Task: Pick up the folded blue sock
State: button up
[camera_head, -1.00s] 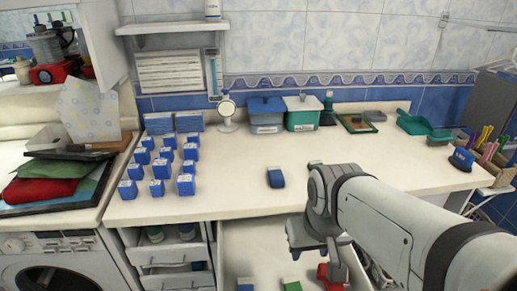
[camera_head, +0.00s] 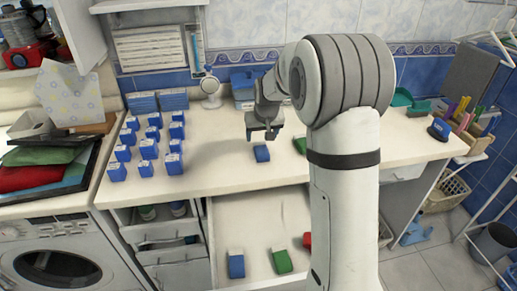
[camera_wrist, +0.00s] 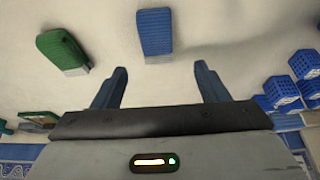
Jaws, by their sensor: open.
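A folded blue sock (camera_head: 261,153) with a pale end lies alone on the white counter; it also shows at the top of the wrist view (camera_wrist: 154,32). My gripper (camera_head: 262,136) is open and empty, close above the counter near this sock. In the wrist view its two fingers (camera_wrist: 160,84) stand apart, with the sock beyond their tips and not between them. A similar blue piece (camera_head: 236,265) lies in the open drawer below.
A green folded piece (camera_head: 299,145) lies right of the sock. Several small blue boxes (camera_head: 148,148) stand in rows at left. The open drawer (camera_head: 262,212) also holds a green piece (camera_head: 282,261) and a partly hidden red one (camera_head: 307,240). Bare counter surrounds the sock.

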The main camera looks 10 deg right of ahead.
aim_at(261, 148)
jog(key=x, duration=0.4)
jog(key=p+x, duration=0.1)
jog(key=x, duration=0.2)
jog(key=shift+d+f, duration=0.2)
jog(key=shift+f, duration=0.2)
jog(key=shift+f, duration=0.3)
dwell(0.4)
jog(key=c, duration=1.1)
